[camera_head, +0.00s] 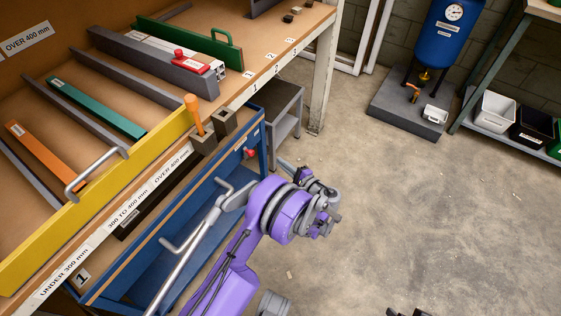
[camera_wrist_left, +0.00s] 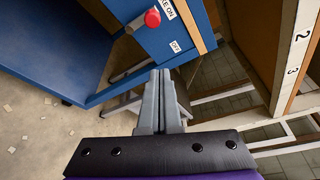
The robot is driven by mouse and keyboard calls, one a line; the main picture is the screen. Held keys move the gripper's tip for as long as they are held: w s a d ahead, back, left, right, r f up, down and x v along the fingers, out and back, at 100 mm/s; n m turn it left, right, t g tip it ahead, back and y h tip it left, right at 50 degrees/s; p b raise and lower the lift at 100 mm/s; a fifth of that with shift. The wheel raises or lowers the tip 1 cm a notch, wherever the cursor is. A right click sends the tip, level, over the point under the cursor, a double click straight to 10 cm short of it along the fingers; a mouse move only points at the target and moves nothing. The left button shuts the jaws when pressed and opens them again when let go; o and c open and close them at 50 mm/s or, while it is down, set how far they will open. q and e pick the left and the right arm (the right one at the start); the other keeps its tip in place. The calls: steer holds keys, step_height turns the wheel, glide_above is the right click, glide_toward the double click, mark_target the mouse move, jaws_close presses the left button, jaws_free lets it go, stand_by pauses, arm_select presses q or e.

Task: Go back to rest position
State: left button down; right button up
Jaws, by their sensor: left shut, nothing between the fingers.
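My left gripper (camera_head: 284,164) is at the end of the purple arm, over the floor just right of the blue cabinet in the head view. It is small there and partly hidden by the wrist. In the left wrist view the two grey fingers (camera_wrist_left: 158,88) lie together with nothing between them. They point toward the blue cabinet (camera_wrist_left: 170,30) and its red knob (camera_wrist_left: 152,18), apart from them as far as I can tell.
The wooden bench with the yellow-fronted tray (camera_head: 110,210) is on the left. Grey handles (camera_head: 180,262) stick out near my arm. A grey stand (camera_head: 283,108) is behind the gripper. A blue tank (camera_head: 447,35) is at the back. Floor to the right is clear.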

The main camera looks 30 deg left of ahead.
stand_by(0.3)
arm_select(q)
steer(key=s+r+n+g+h, duration=0.2)
steer(key=s+r+n+h, duration=0.2)
steer(key=s+r+h, duration=0.5)
steer(key=s+d+r+n+h, duration=0.25)
steer(key=s+d, duration=0.35)
steer(key=s, duration=0.6)
steer(key=s+d+r+n+h, duration=0.25)
steer(key=s+d+h, duration=0.2)
steer(key=s, duration=0.75)
step_height(320, 180, up, 26)
steer(key=w+t+p, duration=0.1)
steer(key=p, duration=2.2)
steer(key=shift+w+d+f+n+t+y, duration=0.15)
steer(key=shift+d+n+t+y, duration=0.15)
steer(key=shift+d+y, duration=0.15)
arm_select(e)
step_height(320, 180, up, 27)
steer(key=w+t, duration=0.1)
steer(key=shift+f, duration=0.2)
